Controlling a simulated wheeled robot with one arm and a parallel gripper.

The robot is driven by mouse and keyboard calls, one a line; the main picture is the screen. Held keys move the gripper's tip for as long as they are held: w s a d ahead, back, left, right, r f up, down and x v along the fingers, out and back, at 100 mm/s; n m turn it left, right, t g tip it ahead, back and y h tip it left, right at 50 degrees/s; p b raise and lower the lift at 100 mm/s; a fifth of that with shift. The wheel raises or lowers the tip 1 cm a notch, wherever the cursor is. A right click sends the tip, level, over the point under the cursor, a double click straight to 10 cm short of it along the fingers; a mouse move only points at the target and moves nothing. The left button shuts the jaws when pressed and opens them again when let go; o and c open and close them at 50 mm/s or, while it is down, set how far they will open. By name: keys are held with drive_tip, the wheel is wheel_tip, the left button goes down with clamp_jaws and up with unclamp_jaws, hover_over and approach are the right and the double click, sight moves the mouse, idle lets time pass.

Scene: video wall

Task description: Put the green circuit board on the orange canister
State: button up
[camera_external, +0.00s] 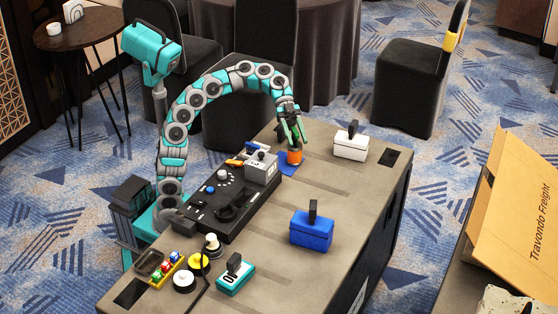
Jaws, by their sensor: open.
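The orange canister (294,157) stands upright near the far edge of the table, beside a flat blue piece. My gripper (293,139) points down right above the canister, with its fingers open close to the canister's top. I cannot tell whether they touch it. Green shows at the fingers, but I cannot tell whether any of it is the green circuit board. I cannot make out the board for certain anywhere else.
A black control panel (224,205) with a grey box (261,168) stands left of the canister. A white case (350,147), a blue case (311,232) and a teal case (236,278) stand on the table (340,190). The table's middle has free room.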

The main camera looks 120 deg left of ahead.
drive_tip(key=v, duration=1)
drive_tip(key=shift+s+a, duration=0.2)
drive_tip(key=shift+r, duration=0.1)
